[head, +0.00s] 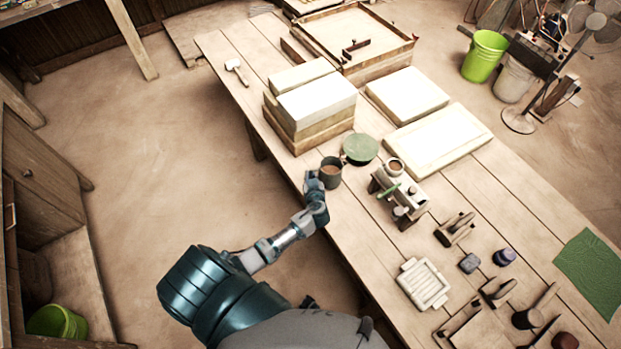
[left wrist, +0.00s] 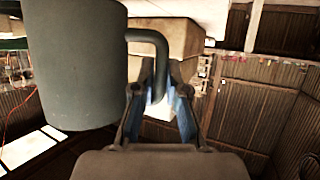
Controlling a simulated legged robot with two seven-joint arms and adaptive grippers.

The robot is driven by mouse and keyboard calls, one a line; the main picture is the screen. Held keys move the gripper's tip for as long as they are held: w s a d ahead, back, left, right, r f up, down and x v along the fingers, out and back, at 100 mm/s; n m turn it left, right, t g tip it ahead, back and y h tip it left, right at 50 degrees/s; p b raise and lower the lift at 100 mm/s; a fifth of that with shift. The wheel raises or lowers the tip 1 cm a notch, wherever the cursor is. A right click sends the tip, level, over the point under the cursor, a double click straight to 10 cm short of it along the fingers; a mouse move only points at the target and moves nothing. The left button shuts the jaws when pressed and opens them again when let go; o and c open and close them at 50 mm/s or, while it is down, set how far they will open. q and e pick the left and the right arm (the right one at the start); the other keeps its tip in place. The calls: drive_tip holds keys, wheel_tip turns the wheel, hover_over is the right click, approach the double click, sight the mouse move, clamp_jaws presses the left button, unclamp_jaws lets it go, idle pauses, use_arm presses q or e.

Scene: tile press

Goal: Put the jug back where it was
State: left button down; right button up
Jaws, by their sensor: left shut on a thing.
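A dark grey jug (head: 331,173) with brown liquid inside is at the table's left edge in the head view, beside a round green disc (head: 361,149). It fills the left side of the left wrist view (left wrist: 75,65), where its base shows no surface against it. My left gripper (head: 316,186) is on the near-left side of the jug. In the left wrist view its fingers (left wrist: 160,92) are closed around the lower part of the jug's handle (left wrist: 162,50). The jug looks roughly upright. My right gripper is not in view.
A stack of blocks (head: 318,105) stands just behind the jug. A small cup (head: 394,167) and a wooden press-like tool (head: 400,197) are to its right. A white ribbed tray (head: 423,284) and several tools lie nearer. Bare planks (head: 350,225) lie in front of the jug.

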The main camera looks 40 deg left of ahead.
use_arm(q)
drive_tip(key=shift+d+f, duration=0.2)
drive_tip(key=shift+f, duration=0.3)
drive_tip(key=shift+d+f, duration=0.15)
drive_tip(key=shift+f, duration=0.05)
drive_tip(key=shift+d, duration=0.1)
drive_tip(key=shift+f, duration=0.15)
drive_tip(key=c, duration=1.3)
unclamp_jaws()
drive_tip(key=shift+a, duration=0.25)
drive_tip(key=shift+o, duration=0.5)
drive_tip(key=shift+a+f, duration=0.1)
drive_tip(key=shift+a, duration=0.05)
drive_tip(key=shift+s+d+r, duration=0.15)
drive_tip(key=shift+d+r, duration=0.1)
drive_tip(key=shift+d, duration=0.05)
drive_tip(key=v, duration=1.1)
drive_tip(key=shift+s+d, duration=0.15)
drive_tip(key=shift+s, duration=0.15)
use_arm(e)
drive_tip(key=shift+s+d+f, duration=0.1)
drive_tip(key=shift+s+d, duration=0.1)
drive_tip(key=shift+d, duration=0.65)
